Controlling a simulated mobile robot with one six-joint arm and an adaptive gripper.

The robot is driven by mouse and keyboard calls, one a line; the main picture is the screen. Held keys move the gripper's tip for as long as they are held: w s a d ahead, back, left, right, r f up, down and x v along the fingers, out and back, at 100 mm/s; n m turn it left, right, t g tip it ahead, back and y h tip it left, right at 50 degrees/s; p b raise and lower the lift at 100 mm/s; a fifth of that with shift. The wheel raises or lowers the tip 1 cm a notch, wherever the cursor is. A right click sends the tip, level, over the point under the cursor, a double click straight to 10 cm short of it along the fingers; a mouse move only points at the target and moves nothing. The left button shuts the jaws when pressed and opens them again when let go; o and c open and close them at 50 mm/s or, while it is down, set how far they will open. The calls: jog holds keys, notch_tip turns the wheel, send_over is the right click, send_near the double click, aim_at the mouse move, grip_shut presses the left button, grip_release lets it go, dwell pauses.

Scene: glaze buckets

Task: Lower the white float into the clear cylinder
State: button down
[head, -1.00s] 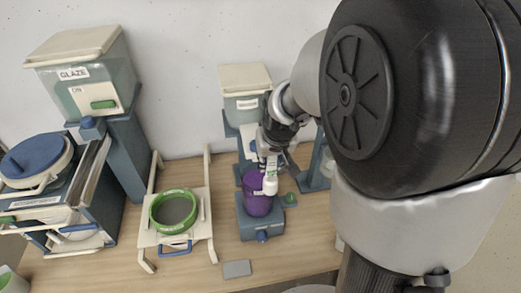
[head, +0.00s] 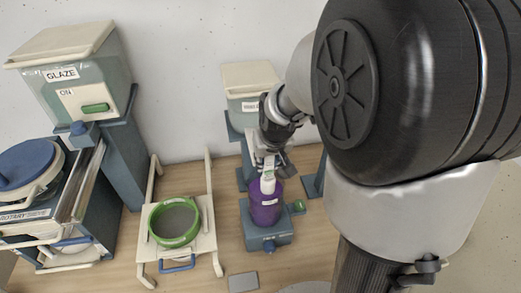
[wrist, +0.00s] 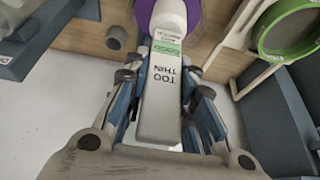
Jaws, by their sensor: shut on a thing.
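My gripper (head: 268,163) is shut on the white float (head: 268,184), which hangs below it roughly upright. In the wrist view the float (wrist: 162,105) lies between my fingers and shows "TOO THIN" and a green "GOOD" band. The cylinder (head: 265,210) looks purple, with a white label, and stands on a blue-grey base. The float's lower end overlaps the cylinder's top in the head view. In the wrist view the float's far end overlaps the purple cylinder (wrist: 144,16). Whether its tip is inside the rim or in front of it, I cannot tell.
A green-rimmed sieve (head: 174,222) sits on a cream frame left of the cylinder. A small bucket (head: 250,90) stands behind it, and a large GLAZE bucket (head: 75,80) stands at the left. A grey plate (head: 243,282) lies in front. A blue-grey base (head: 268,232) bears the cylinder.

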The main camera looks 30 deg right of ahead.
aim_at(267, 183)
jog(key=shift+f+b, duration=3.8)
jog(key=shift+f, duration=1.45)
jog(key=c, duration=1.2)
grip_release()
jog(key=shift+c, duration=0.2)
